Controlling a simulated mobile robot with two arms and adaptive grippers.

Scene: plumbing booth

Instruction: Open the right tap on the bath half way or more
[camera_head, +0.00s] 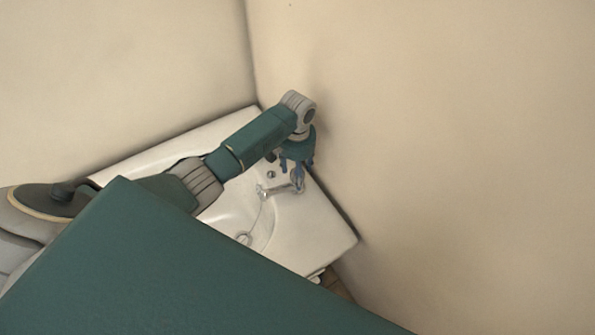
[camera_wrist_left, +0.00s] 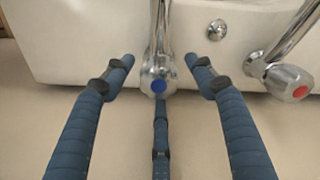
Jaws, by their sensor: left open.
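The white bath (camera_head: 320,228) stands in the corner, with a chrome tap fitting (camera_head: 272,190) at its wall-side end. In the left wrist view, a chrome tap handle with a blue dot (camera_wrist_left: 158,82) is between the spread blue fingers of my left gripper (camera_wrist_left: 160,64). The fingers are open, with visible gaps on both sides of the handle. A second tap handle with a red dot (camera_wrist_left: 289,82) is outside the fingers to the right. In the head view, my left gripper (camera_head: 296,168) is over the fitting and partly hides it. My right gripper is not in view.
Beige walls (camera_head: 450,120) meet behind the bath, and my left wrist is close to the right-hand wall. A round chrome fitting (camera_wrist_left: 217,29) is on the white surface between the taps. A teal part of mine hides the near side of the bath.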

